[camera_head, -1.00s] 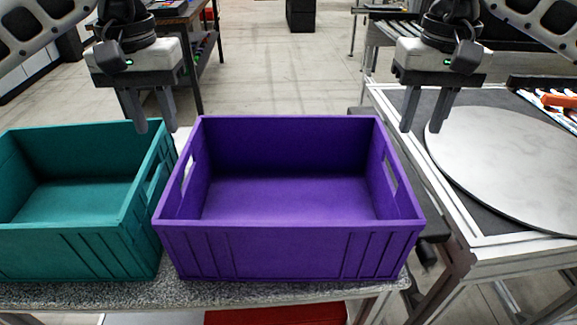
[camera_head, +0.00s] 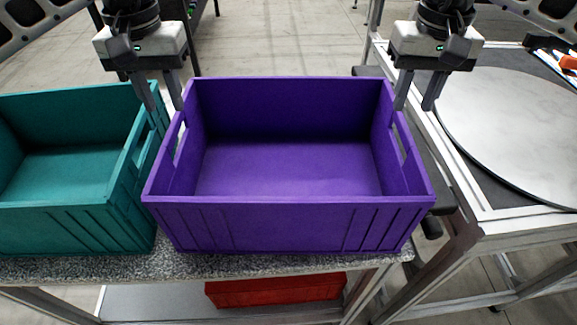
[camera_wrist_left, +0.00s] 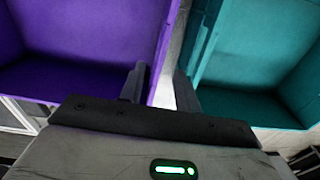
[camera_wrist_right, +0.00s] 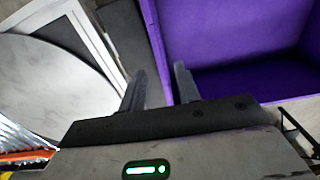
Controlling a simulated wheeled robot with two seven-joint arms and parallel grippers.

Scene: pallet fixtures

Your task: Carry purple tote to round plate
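The purple tote (camera_head: 290,220) sits upright and empty on a speckled table, with a slot handle in each side wall. My left gripper (camera_head: 165,106) is open at the tote's left wall, in the narrow space by the teal tote; in the left wrist view one finger (camera_wrist_left: 134,84) shows by the purple wall. My right gripper (camera_head: 413,106) is open at the right wall, and in the right wrist view its fingers (camera_wrist_right: 160,88) are apart, one close to the purple wall. Neither grips the wall. The round plate (camera_head: 520,125) lies pale and bare on the right-hand table.
The teal tote (camera_head: 70,225) stands close on the left of the purple one. The speckled table (camera_head: 200,266) has a shelf below with a red bin (camera_head: 275,289). A gap separates it from the framed table (camera_head: 500,214) at right.

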